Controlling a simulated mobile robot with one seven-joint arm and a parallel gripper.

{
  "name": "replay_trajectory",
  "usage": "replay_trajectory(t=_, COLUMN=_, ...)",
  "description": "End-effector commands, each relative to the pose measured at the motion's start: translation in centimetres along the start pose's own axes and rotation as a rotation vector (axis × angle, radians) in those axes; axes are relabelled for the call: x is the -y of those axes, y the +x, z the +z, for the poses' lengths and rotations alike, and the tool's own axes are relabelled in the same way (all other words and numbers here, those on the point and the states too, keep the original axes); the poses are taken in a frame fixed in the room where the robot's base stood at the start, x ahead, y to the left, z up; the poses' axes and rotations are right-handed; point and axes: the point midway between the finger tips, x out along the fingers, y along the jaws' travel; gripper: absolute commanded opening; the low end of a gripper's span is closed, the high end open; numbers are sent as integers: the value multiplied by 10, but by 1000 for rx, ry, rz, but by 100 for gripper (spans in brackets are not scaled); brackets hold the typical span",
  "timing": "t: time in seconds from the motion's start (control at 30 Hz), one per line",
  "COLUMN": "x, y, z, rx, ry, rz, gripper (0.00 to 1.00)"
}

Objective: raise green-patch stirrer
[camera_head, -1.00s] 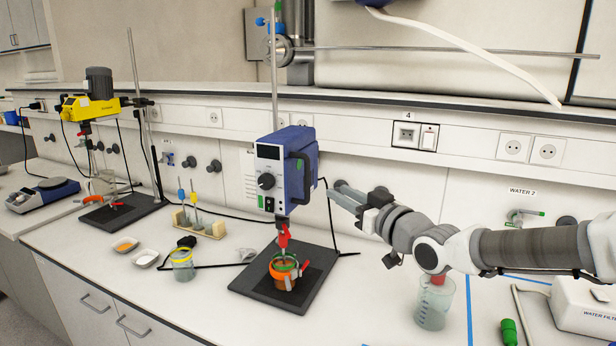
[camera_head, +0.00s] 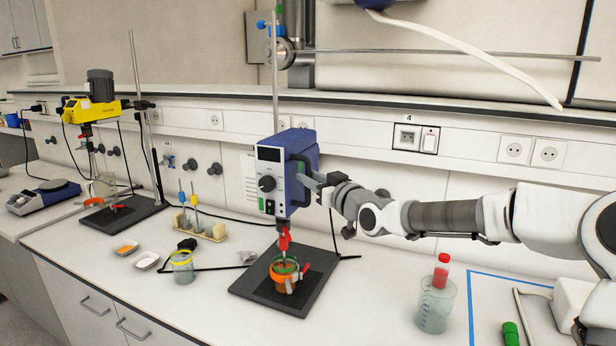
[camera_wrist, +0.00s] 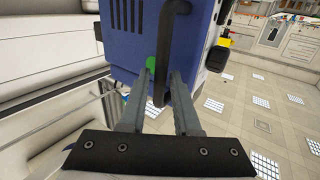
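The blue stirrer (camera_head: 298,145) with a grey front panel and knob hangs on an upright rod over a black base plate (camera_head: 250,285). In the wrist view its blue housing (camera_wrist: 125,40) fills the upper middle, with a green patch (camera_wrist: 151,63) low on it and a black bar handle (camera_wrist: 174,25). My gripper (camera_wrist: 160,73) is open, its two grey fingers on either side of the handle's lower part, with gaps showing. In the head view my gripper (camera_head: 312,182) is at the stirrer's right side. Contact with the handle cannot be told.
An orange vessel (camera_head: 283,285) with red clamp parts stands under the stirrer's red chuck (camera_head: 284,238). A yellow stirrer (camera_head: 92,108) stands at left. A beaker with a red-capped bottle (camera_head: 441,272) is at right. A jar (camera_head: 183,268) is left of the base plate.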

Motion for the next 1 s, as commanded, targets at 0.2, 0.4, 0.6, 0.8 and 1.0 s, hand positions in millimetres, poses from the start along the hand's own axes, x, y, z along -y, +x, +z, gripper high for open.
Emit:
replay_trajectory(t=0.2, x=0, y=13, z=0, rx=1, ry=0, rz=0, gripper=31)
replay_trajectory(t=0.4, x=0, y=14, z=1, rx=1, ry=-1, rz=0, gripper=31)
replay_trajectory(t=0.6, x=0, y=14, z=1, rx=1, ry=-1, rz=0, gripper=15)
replay_trajectory(t=0.8, x=0, y=14, z=0, rx=1, ry=-1, rz=0, gripper=0)
replay_trajectory(t=1.0, x=0, y=14, z=0, rx=1, ry=-1, rz=0, gripper=0)
